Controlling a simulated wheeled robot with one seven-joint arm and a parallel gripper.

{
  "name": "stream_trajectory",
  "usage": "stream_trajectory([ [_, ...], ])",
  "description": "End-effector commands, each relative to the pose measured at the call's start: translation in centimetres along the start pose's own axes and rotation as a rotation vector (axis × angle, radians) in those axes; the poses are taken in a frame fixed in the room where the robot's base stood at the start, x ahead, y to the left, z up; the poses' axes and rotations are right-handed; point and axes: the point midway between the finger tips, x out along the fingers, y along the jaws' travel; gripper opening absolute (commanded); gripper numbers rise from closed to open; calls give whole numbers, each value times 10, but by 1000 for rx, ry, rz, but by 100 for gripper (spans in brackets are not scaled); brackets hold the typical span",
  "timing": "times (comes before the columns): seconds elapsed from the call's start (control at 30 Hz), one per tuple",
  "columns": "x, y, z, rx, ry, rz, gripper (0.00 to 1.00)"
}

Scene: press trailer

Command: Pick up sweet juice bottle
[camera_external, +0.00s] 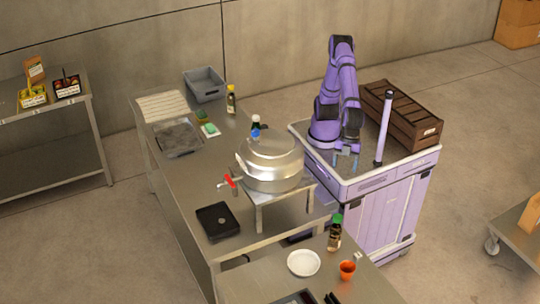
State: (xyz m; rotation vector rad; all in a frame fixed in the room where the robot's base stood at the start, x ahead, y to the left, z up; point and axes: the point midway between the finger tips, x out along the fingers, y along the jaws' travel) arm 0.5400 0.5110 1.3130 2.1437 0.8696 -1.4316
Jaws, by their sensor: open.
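Three bottles stand upright on the steel tables, and their labels are too small to read, so I cannot tell which is the sweet juice bottle. A dark bottle with a yellow cap (231,101) is at the back near the grey bin. A bottle with a blue label (255,133) stands behind the big metal pot, its lower part hidden. A dark bottle with a green cap (335,236) is at the front right. My gripper (346,164) points down above my own base, open and empty, apart from all three bottles.
The metal pot (270,165) with a red-handled tap sits on a raised stand (258,199). A black scale (218,221), a white plate (303,263) and an orange cup (347,270) are on the tables. A grey bin (205,84) is at the back.

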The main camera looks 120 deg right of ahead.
Motion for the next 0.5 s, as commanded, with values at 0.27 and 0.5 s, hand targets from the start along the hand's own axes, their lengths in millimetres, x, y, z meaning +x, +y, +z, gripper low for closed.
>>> stream_trajectory([
  [0.27,87,0,38,0,-8,3,70],
  [0.5,145,0,60,0,-3,1,70],
])
